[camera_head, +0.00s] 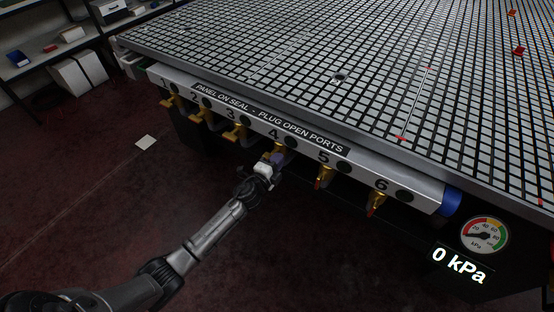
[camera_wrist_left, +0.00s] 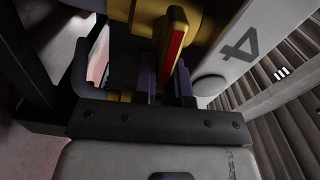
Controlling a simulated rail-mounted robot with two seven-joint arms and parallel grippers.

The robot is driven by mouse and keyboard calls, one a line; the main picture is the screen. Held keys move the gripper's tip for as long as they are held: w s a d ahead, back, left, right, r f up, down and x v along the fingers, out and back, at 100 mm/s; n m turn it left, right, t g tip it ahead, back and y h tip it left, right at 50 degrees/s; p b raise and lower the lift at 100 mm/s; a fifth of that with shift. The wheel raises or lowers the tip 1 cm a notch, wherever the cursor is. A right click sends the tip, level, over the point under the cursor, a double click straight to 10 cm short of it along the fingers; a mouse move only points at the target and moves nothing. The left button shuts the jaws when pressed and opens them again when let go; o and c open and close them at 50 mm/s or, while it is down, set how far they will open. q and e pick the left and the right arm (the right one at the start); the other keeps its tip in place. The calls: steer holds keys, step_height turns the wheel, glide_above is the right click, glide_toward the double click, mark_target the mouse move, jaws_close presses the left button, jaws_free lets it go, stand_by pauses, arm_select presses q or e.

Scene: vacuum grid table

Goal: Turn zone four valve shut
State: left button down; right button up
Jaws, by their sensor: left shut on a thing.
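The zone four valve sits under the number 4 on the front rail (camera_head: 330,168) of the grid table. In the left wrist view its yellow handle with a red stripe (camera_wrist_left: 176,45) stands between the fingers, beside the 4 label. My left gripper (camera_head: 273,160) reaches the valve from below and in front. In the left wrist view the left gripper (camera_wrist_left: 163,85) is shut on the handle. In the head view the gripper hides most of this valve. My right gripper is not in view.
Other yellow valves sit along the rail, with valve five (camera_head: 323,176) and valve six (camera_head: 376,203) to the right and valve three (camera_head: 238,131) to the left. A gauge (camera_head: 485,235) and a display (camera_head: 460,266) reading 0 kPa are at the right. The floor before the rail is mostly clear.

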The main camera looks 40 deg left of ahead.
arm_select(q)
steer(key=shift+f+m, duration=0.2)
steer(key=shift+m, duration=0.4)
steer(key=c, duration=1.2)
jaws_free()
steer(key=shift+o, duration=0.2)
steer(key=s+d+p, duration=0.1)
steer(key=s+p, duration=0.2)
steer(key=s, duration=1)
steer(key=shift+s, duration=0.4)
steer(key=shift+d, duration=0.1)
